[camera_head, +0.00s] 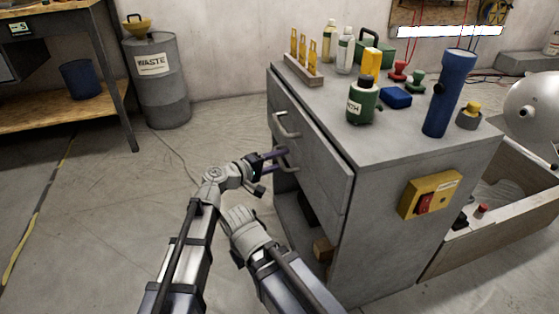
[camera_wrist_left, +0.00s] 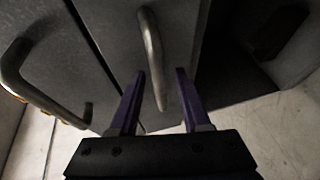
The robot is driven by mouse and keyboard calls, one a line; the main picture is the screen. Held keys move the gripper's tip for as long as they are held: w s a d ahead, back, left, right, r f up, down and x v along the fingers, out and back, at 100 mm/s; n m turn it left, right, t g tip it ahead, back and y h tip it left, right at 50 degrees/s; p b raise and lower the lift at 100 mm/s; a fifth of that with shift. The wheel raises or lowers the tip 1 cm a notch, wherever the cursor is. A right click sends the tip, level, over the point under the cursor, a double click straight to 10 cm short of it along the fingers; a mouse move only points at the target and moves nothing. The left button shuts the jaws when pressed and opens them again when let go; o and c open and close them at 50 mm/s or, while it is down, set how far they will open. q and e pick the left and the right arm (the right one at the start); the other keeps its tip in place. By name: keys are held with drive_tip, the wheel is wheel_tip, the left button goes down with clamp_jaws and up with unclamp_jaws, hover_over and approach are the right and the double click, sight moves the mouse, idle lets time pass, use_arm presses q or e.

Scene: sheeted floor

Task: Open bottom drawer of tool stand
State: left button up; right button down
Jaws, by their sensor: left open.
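The grey tool stand (camera_head: 385,215) has two drawer fronts on its left face, each with a metal bar handle. The upper handle (camera_head: 287,127) also shows at the left of the left wrist view (camera_wrist_left: 20,65). The bottom drawer (camera_head: 318,185) is the lower of the two and looks shut. Its handle (camera_head: 281,160) is partly behind my left gripper (camera_head: 272,161). In the left wrist view the bottom handle (camera_wrist_left: 152,55) reaches between the two open purple fingers (camera_wrist_left: 155,103). I cannot tell whether they touch it. My right gripper does not show.
Below the drawers is an open dark shelf space with a brown block (camera_head: 323,249). Bottles and tools, including a blue flashlight (camera_head: 450,92), stand on top. A waste drum (camera_head: 158,85) and a workbench (camera_head: 60,115) stand left. The floor left of the stand is clear.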

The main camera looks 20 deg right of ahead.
use_arm(q)
clamp_jaws()
idle(1.4)
